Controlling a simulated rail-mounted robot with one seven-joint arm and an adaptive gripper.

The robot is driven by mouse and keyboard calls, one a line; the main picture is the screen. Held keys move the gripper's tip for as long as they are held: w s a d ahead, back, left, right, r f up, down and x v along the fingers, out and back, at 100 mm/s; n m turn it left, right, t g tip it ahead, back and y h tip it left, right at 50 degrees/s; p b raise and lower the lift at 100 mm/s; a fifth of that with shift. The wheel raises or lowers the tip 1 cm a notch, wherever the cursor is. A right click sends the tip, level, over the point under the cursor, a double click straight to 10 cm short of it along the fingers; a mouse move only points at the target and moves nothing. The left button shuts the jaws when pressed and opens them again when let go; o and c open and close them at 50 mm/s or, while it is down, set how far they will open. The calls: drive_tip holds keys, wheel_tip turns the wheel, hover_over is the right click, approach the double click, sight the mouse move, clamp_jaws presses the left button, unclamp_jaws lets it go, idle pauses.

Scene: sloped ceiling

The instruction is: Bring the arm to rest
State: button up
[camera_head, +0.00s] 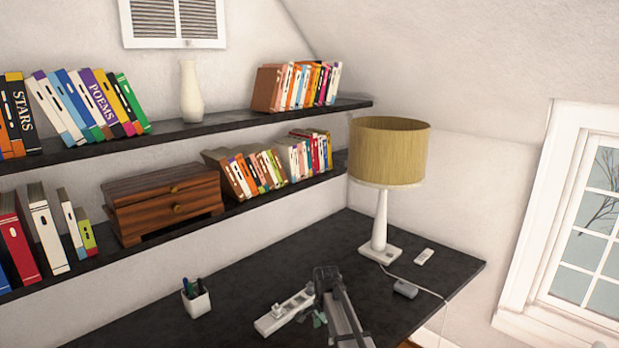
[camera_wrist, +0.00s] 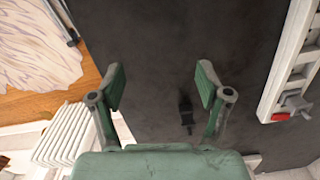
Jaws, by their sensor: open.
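My gripper (camera_wrist: 160,84) is open in the wrist view, its two green fingers wide apart with nothing between them. It is above the dark desk (camera_wrist: 150,30), and its height over the top is hard to judge. In the head view my arm (camera_head: 338,305) reaches over the front middle of the desk (camera_head: 265,275), and it mostly hides the gripper. A white power strip (camera_head: 284,312) lies just left of the arm; in the wrist view a white strip with a red switch (camera_wrist: 284,75) is at the right.
A lamp (camera_head: 389,152), a small remote (camera_head: 424,257) and a grey adapter (camera_head: 405,289) with a cord are to the right. A pen cup (camera_head: 197,303) stands left. Shelves of books (camera_head: 240,124) line the wall.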

drive_tip(key=s+d+f+n, duration=0.3)
drive_tip(key=s+d+n, duration=0.1)
drive_tip(key=s, duration=0.5)
drive_tip(key=s+d+f+n, duration=0.3)
drive_tip(key=s+d, duration=0.1)
drive_tip(key=s, duration=0.5)
drive_tip(key=s+d+f+n, duration=0.3)
drive_tip(key=s+d+n, duration=0.1)
drive_tip(key=s, duration=0.6)
drive_tip(key=s+f+g+b, duration=0.6)
drive_tip(key=s+f+b, duration=0.4)
drive_tip(key=s+f, duration=1.8)
drive_tip(key=shift+s+f+g, duration=0.2)
drive_tip(key=shift+f+g, duration=0.2)
